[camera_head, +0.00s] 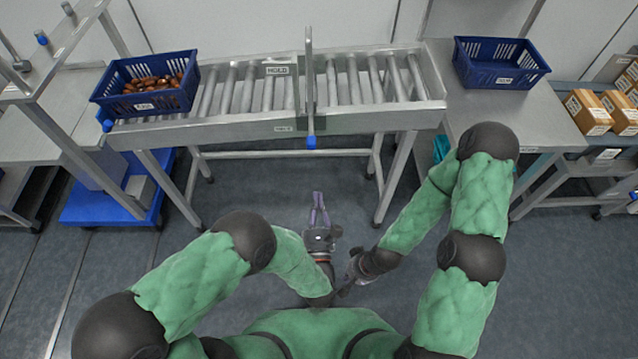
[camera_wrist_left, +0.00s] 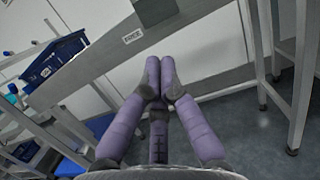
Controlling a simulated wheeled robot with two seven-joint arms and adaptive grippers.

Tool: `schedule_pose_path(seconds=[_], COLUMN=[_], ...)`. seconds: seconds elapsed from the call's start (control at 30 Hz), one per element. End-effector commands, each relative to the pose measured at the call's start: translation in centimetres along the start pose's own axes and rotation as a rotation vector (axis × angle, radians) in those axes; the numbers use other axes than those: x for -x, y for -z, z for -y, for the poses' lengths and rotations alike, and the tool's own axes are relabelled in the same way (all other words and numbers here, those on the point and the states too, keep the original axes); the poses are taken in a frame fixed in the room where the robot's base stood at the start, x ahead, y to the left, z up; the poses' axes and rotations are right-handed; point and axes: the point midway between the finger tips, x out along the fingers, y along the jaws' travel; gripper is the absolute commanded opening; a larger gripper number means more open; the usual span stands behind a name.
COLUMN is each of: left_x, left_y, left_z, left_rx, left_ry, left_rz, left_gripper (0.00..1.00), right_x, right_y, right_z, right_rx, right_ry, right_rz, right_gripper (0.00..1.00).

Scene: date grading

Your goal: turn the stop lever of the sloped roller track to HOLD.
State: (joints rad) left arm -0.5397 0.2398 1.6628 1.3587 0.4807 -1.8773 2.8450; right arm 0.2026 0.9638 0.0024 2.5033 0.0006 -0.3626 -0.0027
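The sloped roller track (camera_head: 230,130) stands ahead of me, with a stop lever (camera_head: 309,75) across its middle. The lever is a grey bar with a blue end (camera_head: 311,142) at the track's front edge. A HOLD label (camera_head: 277,70) is on the rollers left of the lever, and a small label (camera_head: 285,128) is on the front rail. My left gripper (camera_head: 319,194) is below and in front of the track, apart from the lever. In the left wrist view its purple fingers (camera_wrist_left: 159,62) meet with nothing between them. My right gripper (camera_head: 348,284) is low beside it, its fingers unclear.
A blue crate of dates (camera_head: 146,104) sits at the track's left end. An empty blue crate (camera_head: 498,76) is on the right table (camera_head: 545,115). Small boxes (camera_head: 588,112) stand far right. A metal rack (camera_head: 60,30) is at left. Floor before the track is clear.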

Motion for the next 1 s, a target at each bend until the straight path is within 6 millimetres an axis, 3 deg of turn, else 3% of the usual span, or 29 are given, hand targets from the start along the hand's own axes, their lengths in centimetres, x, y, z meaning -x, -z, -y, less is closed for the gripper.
schedule_pose_path(seconds=[0.5, 0.7, 1.0], left_x=[-9.3, -9.8, -10.1], left_y=[0.1, -2.4, -3.8], left_z=[-0.1, 0.0, 0.0], left_rx=[-0.004, -0.003, -0.005], left_ry=[-0.003, 0.001, 0.001], left_rz=[-0.001, 0.000, -0.003], left_gripper=[0.00, 0.00, 0.00], right_x=[-0.2, -0.1, -0.1], right_y=[0.0, 0.0, 0.0], right_z=[-0.1, 0.0, 0.0], right_rx=[0.000, 0.000, 0.000], right_ry=[0.000, 0.000, 0.000], right_rz=[0.000, 0.000, 0.000], right_gripper=[0.00, 0.00, 0.00])
